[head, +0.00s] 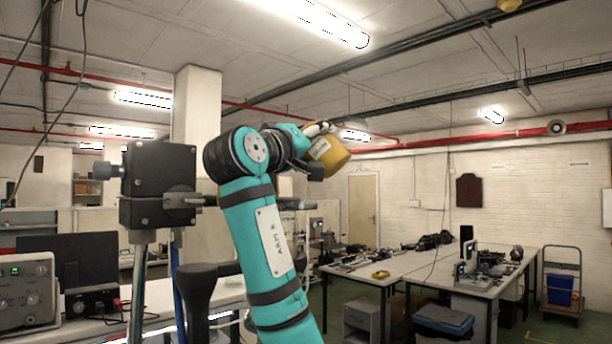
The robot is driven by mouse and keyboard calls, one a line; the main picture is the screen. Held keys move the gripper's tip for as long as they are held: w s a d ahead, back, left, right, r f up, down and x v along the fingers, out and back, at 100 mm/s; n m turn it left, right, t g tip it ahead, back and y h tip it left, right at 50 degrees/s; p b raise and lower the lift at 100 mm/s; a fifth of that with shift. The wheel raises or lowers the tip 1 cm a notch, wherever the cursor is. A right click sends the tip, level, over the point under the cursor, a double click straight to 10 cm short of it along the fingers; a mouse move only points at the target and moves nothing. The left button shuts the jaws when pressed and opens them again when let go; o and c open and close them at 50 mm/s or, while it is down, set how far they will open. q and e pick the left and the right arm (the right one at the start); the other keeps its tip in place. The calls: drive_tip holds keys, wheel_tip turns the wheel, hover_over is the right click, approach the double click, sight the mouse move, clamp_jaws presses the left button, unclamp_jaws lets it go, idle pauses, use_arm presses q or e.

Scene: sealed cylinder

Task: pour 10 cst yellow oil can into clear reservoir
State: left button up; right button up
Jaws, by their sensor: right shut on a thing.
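A yellow can (329,153) is held up in the air right of the picture's centre, tilted, with its pale top end toward the upper left. My right gripper (317,130) is shut on it near that upper end. My teal right arm rises from the bottom of the picture and hides much of what is behind it. I cannot make out the clear reservoir. My left gripper is not in view.
A black block fixture (158,185) on metal posts stands close on the left. An instrument box (27,291) and a dark monitor (68,262) sit at the lower left. White worktables (415,268) with scattered tools stand at the right, beside a trolley (562,283).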

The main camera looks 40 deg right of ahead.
drive_tip(key=shift+s+n+b, duration=0.1)
drive_tip(key=shift+n+b, duration=0.2)
drive_tip(key=shift+n, duration=0.3)
drive_tip(key=shift+f+n+t+b, duration=0.15)
drive_tip(key=shift+n+t+b, duration=0.4)
drive_tip(key=shift+n, duration=0.3)
drive_tip(key=shift+f+n+t+b, duration=0.15)
drive_tip(key=shift+n+t+b, duration=0.2)
drive_tip(key=shift+n+b, duration=0.4)
idle(5.8)
